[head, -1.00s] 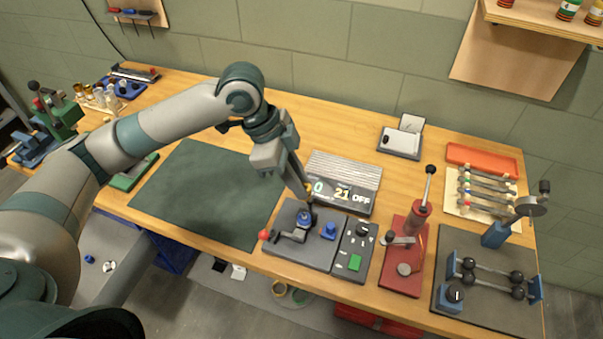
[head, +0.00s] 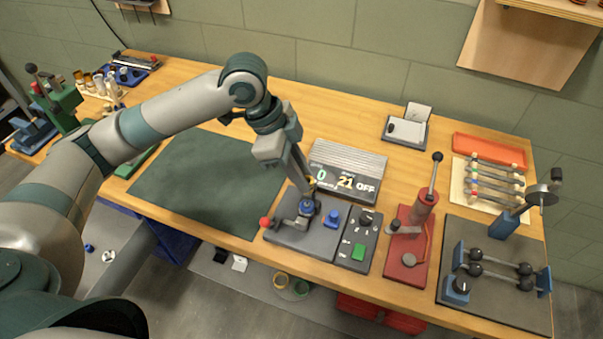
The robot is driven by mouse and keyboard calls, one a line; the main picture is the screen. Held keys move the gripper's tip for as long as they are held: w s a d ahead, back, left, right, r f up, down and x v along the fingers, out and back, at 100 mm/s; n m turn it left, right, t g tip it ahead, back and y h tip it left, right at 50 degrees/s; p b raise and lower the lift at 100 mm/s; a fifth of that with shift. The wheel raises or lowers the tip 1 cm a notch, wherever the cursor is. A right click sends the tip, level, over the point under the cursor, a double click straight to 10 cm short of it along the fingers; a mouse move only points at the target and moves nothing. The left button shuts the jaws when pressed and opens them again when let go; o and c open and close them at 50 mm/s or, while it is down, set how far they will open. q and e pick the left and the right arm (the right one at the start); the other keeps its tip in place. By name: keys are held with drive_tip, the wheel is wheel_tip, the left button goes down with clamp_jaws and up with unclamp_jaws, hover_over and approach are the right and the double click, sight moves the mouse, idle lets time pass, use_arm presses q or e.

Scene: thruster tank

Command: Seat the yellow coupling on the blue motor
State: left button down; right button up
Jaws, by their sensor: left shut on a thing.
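My left gripper (head: 309,188) reaches down from the upper left over the dark grey fixture plate. It is shut on the yellow coupling (head: 311,181), of which only a small bit shows between the fingers. The blue motor (head: 307,208) stands on the plate directly below the fingertips. The coupling is over the motor, but I cannot tell whether they touch. A second blue part (head: 332,218) stands to the right on the same plate. My right gripper is not in view.
A red-knobbed lever (head: 266,223) is at the plate's left. A control box with a green button (head: 358,252) is at its right. The dark green mat (head: 205,185) is clear.

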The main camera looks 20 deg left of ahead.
use_arm(q)
drive_tip(key=shift+f+b, duration=1.55)
drive_tip(key=shift+f, duration=0.9)
drive_tip(key=c, duration=1.5)
unclamp_jaws()
drive_tip(key=shift+c, duration=0.2)
